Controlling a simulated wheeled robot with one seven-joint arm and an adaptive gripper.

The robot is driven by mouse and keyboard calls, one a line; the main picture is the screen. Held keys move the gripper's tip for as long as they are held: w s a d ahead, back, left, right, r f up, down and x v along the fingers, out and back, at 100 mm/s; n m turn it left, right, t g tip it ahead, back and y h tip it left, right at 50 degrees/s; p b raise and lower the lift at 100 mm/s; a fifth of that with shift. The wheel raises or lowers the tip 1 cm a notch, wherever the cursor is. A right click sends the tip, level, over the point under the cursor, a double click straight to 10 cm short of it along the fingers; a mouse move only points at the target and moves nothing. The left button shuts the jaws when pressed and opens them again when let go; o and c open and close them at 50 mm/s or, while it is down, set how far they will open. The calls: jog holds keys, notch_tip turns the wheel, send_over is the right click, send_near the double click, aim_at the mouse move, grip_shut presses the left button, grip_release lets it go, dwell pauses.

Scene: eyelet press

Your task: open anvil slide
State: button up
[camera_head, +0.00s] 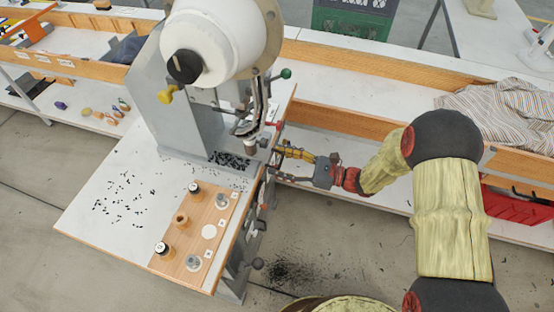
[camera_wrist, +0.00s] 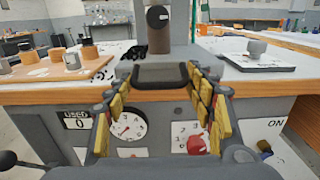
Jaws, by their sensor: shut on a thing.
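The eyelet press (camera_head: 190,105) is a grey column with a large white round housing, standing on a white-topped bench. My gripper (camera_head: 277,160) reaches in from the right at the bench edge below the press head. In the wrist view my gripper (camera_wrist: 162,78) has its yellow-padded fingers on either side of a dark grey bar-like handle (camera_wrist: 160,74) at the front of the press. I take this as the anvil slide's handle, and the fingers are shut on it. How far the slide stands out is hard to tell; the fingers and arm partly hide it in the head view.
A wooden board (camera_head: 197,232) with several small cylinders lies on the bench top. Black bits (camera_head: 125,195) are scattered there. Below the edge, the front panel has a dial (camera_wrist: 128,128) and a red knob (camera_wrist: 198,144). Levers with dark knobs (camera_head: 257,263) stick out nearby.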

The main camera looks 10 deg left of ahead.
jog(key=d+p, duration=0.2)
jog(key=d, duration=0.8)
jog(key=shift+s, duration=0.35)
jog(key=shift+d, duration=0.1)
jog(key=o, duration=1.3)
jog(key=d, duration=0.8)
jog(key=s+d, duration=0.1)
jog(key=d, duration=0.3)
